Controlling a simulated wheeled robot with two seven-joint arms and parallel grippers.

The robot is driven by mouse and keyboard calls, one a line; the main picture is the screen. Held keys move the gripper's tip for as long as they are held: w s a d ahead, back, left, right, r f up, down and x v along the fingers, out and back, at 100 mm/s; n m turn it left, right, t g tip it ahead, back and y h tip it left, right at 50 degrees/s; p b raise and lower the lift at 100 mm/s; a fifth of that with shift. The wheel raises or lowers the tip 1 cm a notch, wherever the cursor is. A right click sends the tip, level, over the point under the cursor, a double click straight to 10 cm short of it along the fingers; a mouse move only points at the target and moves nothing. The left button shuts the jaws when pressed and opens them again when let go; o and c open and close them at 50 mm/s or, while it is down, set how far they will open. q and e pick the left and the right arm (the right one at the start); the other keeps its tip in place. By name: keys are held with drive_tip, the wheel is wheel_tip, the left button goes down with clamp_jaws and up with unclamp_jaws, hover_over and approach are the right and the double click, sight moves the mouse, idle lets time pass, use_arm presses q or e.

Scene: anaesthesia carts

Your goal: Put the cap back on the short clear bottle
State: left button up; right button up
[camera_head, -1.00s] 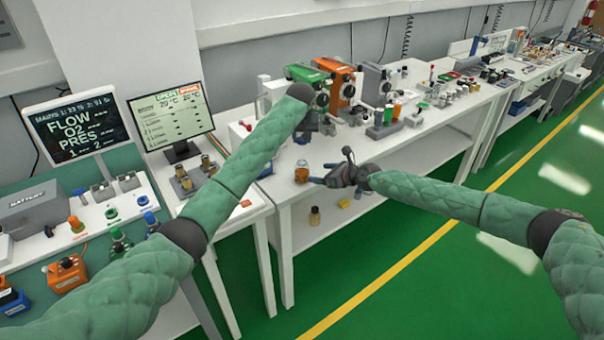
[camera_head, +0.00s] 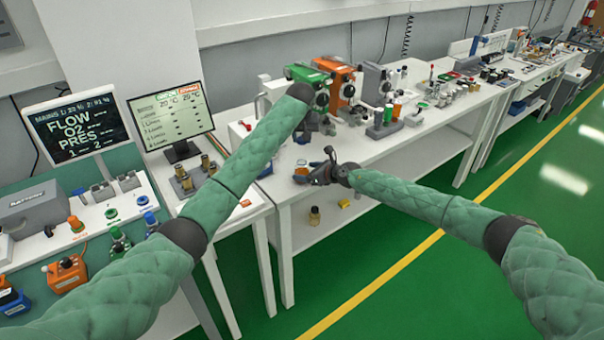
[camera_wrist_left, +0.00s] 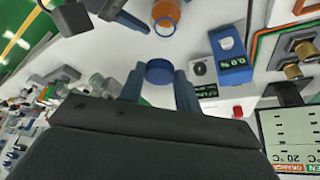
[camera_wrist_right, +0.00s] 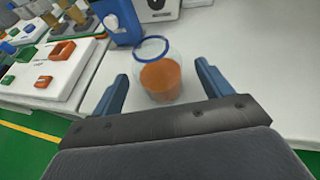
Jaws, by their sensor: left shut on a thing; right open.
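The short clear bottle (camera_head: 301,171) stands uncapped on the white table near its left end. In the right wrist view the bottle (camera_wrist_right: 160,78) has orange contents and a blue ring at its open mouth. My right gripper (camera_head: 322,172) is open and low beside it; in the right wrist view its fingers (camera_wrist_right: 160,88) lie either side of the bottle, with gaps showing. My left gripper (camera_wrist_left: 159,90) is shut on the blue cap (camera_wrist_left: 159,70), held above the table. In the head view my left gripper (camera_head: 312,125) is higher and farther back, its fingers partly hidden.
A blue device with a display (camera_wrist_left: 231,57) stands near the bottle. Green and orange machines (camera_head: 340,80) stand behind. A monitor (camera_head: 172,117) and brass-topped fittings (camera_head: 195,177) are to the left. The table front right of my right gripper is clear.

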sight(298, 170)
drive_tip(key=shift+x, duration=2.35)
drive_tip(key=shift+s+f, duration=0.1)
drive_tip(key=c, duration=1.5)
use_arm(q)
drive_tip(key=shift+s+f, duration=0.1)
drive_tip(key=shift+f, duration=2.35)
drive_tip(key=shift+f, duration=0.1)
drive_tip(key=shift+f, duration=0.8)
drive_tip(key=shift+f, duration=0.5)
